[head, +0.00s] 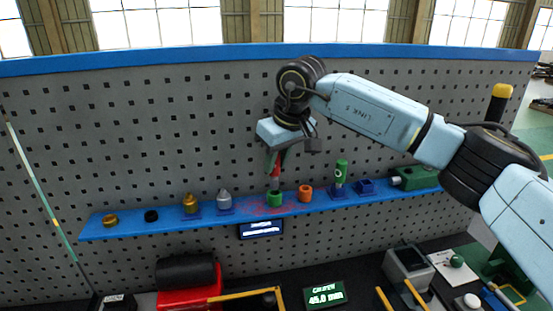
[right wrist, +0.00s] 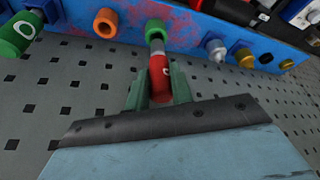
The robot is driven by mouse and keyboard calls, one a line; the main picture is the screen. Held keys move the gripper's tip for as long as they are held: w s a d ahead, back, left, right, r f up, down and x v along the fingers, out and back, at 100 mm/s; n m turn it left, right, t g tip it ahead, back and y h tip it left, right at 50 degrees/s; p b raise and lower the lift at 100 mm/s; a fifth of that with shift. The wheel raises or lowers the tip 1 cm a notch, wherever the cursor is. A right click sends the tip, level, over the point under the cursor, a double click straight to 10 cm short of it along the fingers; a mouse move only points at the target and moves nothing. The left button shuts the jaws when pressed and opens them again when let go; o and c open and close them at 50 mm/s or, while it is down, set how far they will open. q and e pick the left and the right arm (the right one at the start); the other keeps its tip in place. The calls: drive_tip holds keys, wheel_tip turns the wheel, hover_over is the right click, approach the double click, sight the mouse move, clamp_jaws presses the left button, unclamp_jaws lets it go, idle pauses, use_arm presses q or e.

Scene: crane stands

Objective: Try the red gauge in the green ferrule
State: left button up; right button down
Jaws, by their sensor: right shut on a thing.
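The red gauge (right wrist: 160,82) is held upright between the green fingers of my right gripper (right wrist: 160,88). It also shows in the head view (head: 276,173), pointing down at the shelf. Its grey end (right wrist: 158,46) is at the mouth of the green ferrule (right wrist: 155,28). The green ferrule stands on the blue shelf in the head view (head: 274,199), directly below the gauge. I cannot tell whether the tip is inside the ferrule or just above it. My left gripper is not in view.
An orange ferrule (head: 305,193) stands close to the right on the blue shelf (head: 170,223). A green gauge (head: 341,172) stands further right. Grey (head: 224,200) and brass (head: 190,204) pieces stand to the left. A pegboard wall rises behind.

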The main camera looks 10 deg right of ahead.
sight(278, 166)
drive_tip(key=shift+f+b, duration=0.95)
drive_tip(key=shift+f, duration=0.7)
idle(0.5)
drive_tip(key=shift+r, duration=0.1)
drive_tip(key=shift+r+p, duration=2.4)
drive_tip(key=shift+r, duration=0.85)
